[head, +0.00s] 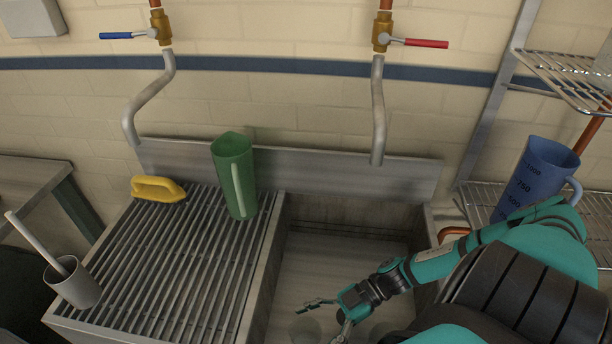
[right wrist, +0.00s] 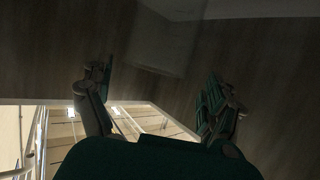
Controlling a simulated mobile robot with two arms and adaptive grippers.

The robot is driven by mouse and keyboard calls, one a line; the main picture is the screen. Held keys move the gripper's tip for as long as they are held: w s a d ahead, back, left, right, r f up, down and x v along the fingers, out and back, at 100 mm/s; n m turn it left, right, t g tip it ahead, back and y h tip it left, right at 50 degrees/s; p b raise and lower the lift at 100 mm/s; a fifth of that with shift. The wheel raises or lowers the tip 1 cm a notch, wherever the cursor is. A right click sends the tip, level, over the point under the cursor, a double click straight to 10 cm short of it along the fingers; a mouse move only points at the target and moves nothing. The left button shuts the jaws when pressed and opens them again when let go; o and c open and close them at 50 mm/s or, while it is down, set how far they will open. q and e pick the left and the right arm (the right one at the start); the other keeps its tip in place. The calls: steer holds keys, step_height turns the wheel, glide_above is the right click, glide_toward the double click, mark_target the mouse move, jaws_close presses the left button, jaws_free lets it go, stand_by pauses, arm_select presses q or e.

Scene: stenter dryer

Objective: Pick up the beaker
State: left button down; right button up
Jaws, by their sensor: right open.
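A blue jug-shaped beaker (head: 537,176) with a handle and volume marks stands on the wire shelf at the right, partly behind my right arm. A green jug (head: 235,176) with a handle stands on the slatted drainboard. A faint, greyish round shape (head: 305,330) lies low in the sink beside my right gripper; I cannot tell whether it is a clear vessel or part of the sink. My right gripper (head: 322,322) is open over the sink. In the right wrist view its fingers (right wrist: 155,95) are apart, with nothing clear between them. My left gripper is not in view.
The metal sink (head: 345,262) has raised walls. A yellow brush or scrubber (head: 157,189) lies on the drainboard (head: 180,265). A grey cup (head: 75,287) holding a stick stands at the left. Two pipes with blue (head: 118,36) and red (head: 425,43) valve handles hang above.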

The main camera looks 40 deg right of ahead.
mark_target(293, 341)
steer(key=shift+w+a+f, duration=0.15)
steer(key=shift+w+a, duration=0.1)
steer(key=shift+a, duration=0.05)
steer(key=shift+w+a+f, duration=0.15)
steer(key=shift+w+a, duration=0.05)
steer(key=p+x, duration=0.1)
steer(key=x, duration=0.3)
steer(key=shift+w+a+f, duration=0.1)
steer(key=shift+w+f, duration=0.05)
steer(key=shift+f, duration=0.15)
steer(key=shift+a+f, duration=0.15)
steer(key=shift+c, duration=0.6)
steer(key=c, duration=1.1)
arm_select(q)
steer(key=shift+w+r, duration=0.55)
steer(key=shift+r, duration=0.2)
arm_select(e)
steer(key=shift+c, duration=0.4)
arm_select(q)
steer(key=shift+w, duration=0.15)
arm_select(e)
steer(key=shift+c, duration=0.7)
